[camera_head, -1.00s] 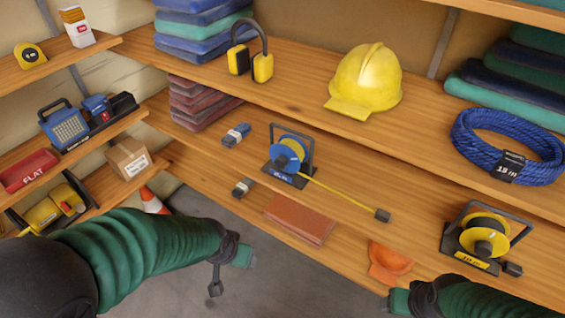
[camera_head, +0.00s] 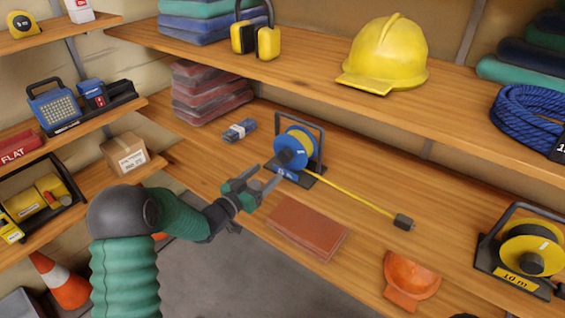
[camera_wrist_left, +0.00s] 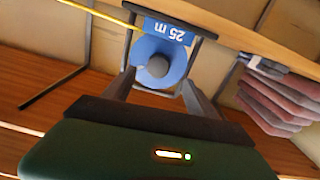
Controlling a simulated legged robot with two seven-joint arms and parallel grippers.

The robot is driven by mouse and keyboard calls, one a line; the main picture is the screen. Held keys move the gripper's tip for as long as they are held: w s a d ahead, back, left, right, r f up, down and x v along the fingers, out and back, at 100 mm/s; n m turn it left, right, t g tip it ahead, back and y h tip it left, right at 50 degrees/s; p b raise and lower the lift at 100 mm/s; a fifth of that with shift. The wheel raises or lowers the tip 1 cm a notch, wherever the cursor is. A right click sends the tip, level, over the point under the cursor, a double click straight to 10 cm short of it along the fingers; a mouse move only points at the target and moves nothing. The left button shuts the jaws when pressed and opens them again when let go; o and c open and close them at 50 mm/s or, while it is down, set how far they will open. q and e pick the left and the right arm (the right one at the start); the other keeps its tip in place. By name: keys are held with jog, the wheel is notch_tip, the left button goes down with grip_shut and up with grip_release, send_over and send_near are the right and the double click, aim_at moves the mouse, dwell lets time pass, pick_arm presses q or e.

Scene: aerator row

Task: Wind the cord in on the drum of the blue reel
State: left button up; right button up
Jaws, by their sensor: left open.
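The blue reel (camera_head: 296,149) stands upright in its dark frame on the middle shelf, and it also shows upside down in the left wrist view (camera_wrist_left: 174,54), with a "25 m" label and a dark round knob (camera_wrist_left: 157,66) on its face. Its yellow cord (camera_head: 350,193) runs out right across the shelf to a dark plug (camera_head: 403,222). My left gripper (camera_head: 266,181) is open and empty, just left of and in front of the reel. In the left wrist view its fingers (camera_wrist_left: 158,92) point at the reel's face, with the knob between their lines. My right gripper is out of view.
A brown-red flat block (camera_head: 307,228) and an orange scoop-like thing (camera_head: 410,280) lie near the shelf's front edge. A yellow reel (camera_head: 530,250) stands at right. A small blue-grey bundle (camera_head: 238,131) lies behind my gripper. The upper shelf holds a yellow helmet (camera_head: 388,55).

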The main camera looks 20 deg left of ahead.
aim_at(283, 159)
pick_arm(q)
jog(key=b+x, duration=0.1)
jog(key=x, duration=0.8)
jog(key=shift+s+f, duration=0.1)
jog(key=shift+w, duration=0.25)
jog(key=shift+d, duration=0.1)
jog(key=shift+c, duration=0.3)
jog(key=c, duration=1.3)
